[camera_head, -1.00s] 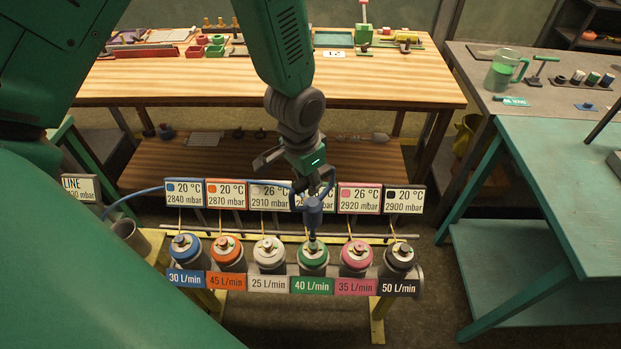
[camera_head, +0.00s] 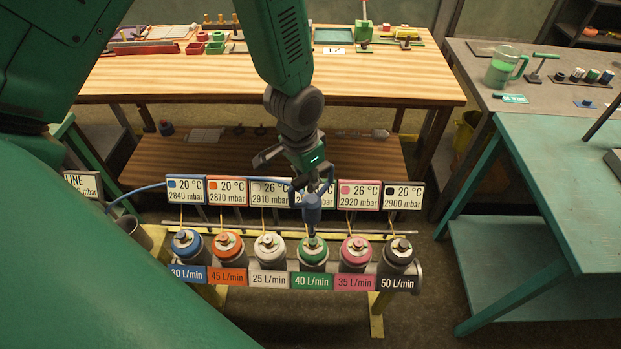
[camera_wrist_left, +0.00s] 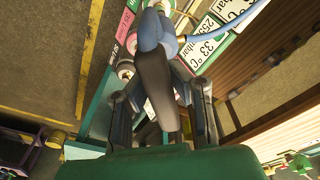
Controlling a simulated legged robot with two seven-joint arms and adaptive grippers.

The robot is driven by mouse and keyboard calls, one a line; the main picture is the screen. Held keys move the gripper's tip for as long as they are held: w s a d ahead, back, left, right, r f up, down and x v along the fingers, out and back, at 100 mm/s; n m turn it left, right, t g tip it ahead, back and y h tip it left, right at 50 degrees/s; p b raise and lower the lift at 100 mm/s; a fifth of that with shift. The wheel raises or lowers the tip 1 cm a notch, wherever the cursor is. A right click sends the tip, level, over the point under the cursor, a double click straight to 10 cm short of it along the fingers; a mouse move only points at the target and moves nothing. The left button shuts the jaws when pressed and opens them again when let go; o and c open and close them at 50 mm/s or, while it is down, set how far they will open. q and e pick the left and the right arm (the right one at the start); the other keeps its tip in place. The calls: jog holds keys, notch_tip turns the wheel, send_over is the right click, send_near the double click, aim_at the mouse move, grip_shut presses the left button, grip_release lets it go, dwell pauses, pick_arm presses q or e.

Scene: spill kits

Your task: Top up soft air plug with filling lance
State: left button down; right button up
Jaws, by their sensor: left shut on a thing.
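My left gripper (camera_head: 313,187) is shut on the blue and dark filling lance (camera_head: 312,215). In the left wrist view, the lance (camera_wrist_left: 156,82) lies between the gripper fingers (camera_wrist_left: 165,105). The lance points down, and its dark lower end meets the top of the green-collared plug (camera_head: 313,254) labelled 40 L/min. I cannot tell whether it is seated in the valve. A blue hose (camera_head: 145,189) runs left towards the LINE sign. My right gripper is not in view.
Blue (camera_head: 187,248), orange (camera_head: 228,250), white (camera_head: 270,252), pink (camera_head: 355,254) and black (camera_head: 397,257) plugs share the rack, with signs behind. A wooden bench (camera_head: 250,89) stands behind. A green table (camera_head: 560,170) stands right, with open floor between.

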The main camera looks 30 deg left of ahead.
pick_arm(q)
jog(key=shift+f, duration=0.1)
jog(key=shift+d+f+b, duration=0.15)
jog(key=shift+f+b, duration=0.3)
jog(key=shift+f, duration=0.1)
jog(key=shift+f+b, duration=0.55)
jog(key=shift+f, duration=0.35)
jog(key=shift+r, duration=0.1)
notch_tip(320, 180, up, 5)
jog(key=p, duration=0.5)
jog(key=shift+r, duration=0.1)
jog(key=shift+r+p, duration=0.45)
jog(key=shift+r, duration=0.35)
jog(key=shift+f, duration=0.1)
